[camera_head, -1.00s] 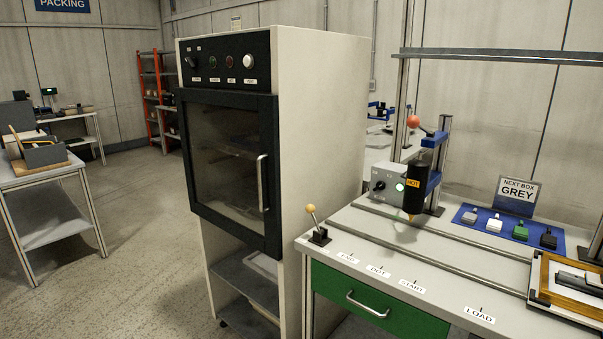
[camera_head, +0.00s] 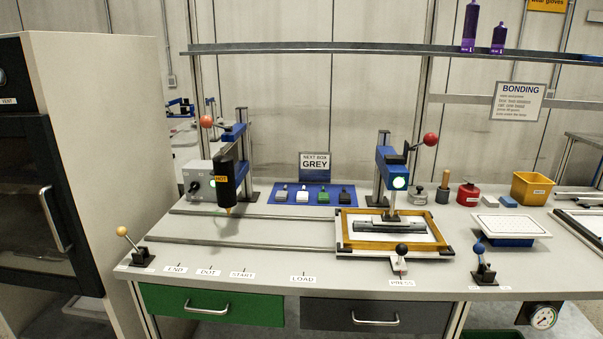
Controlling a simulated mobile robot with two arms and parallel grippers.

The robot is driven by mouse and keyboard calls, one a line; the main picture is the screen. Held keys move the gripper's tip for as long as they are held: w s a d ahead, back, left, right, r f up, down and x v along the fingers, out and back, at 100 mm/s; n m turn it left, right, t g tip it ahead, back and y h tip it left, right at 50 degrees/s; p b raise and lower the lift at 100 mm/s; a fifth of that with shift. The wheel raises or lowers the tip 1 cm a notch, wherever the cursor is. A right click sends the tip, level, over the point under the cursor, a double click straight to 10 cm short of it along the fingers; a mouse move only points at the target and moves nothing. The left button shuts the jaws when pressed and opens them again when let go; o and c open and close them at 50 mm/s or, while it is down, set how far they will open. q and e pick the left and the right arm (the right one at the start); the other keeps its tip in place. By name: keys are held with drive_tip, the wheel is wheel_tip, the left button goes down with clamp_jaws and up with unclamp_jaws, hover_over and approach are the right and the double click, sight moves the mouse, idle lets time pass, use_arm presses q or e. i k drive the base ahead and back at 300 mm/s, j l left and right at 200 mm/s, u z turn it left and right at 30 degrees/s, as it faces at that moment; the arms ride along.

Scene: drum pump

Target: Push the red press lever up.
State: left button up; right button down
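The red press lever's ball knob (camera_head: 430,139) is on the right side of the blue press head (camera_head: 393,168), at the right half of the bench. Its dark arm slants up and right from the head. A green light is lit on the press head. Below the press, a wooden frame (camera_head: 365,243) holds a white sheet with a dark piece under the press's foot. Neither of my grippers is in view.
A black-knobbed lever (camera_head: 401,250) stands by the PRESS label, a blue-knobbed one (camera_head: 480,249) further right. A shelf (camera_head: 330,48) crosses above. Bare bench lies at front.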

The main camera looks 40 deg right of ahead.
sight(431, 139)
drive_tip(key=z, duration=1.7)
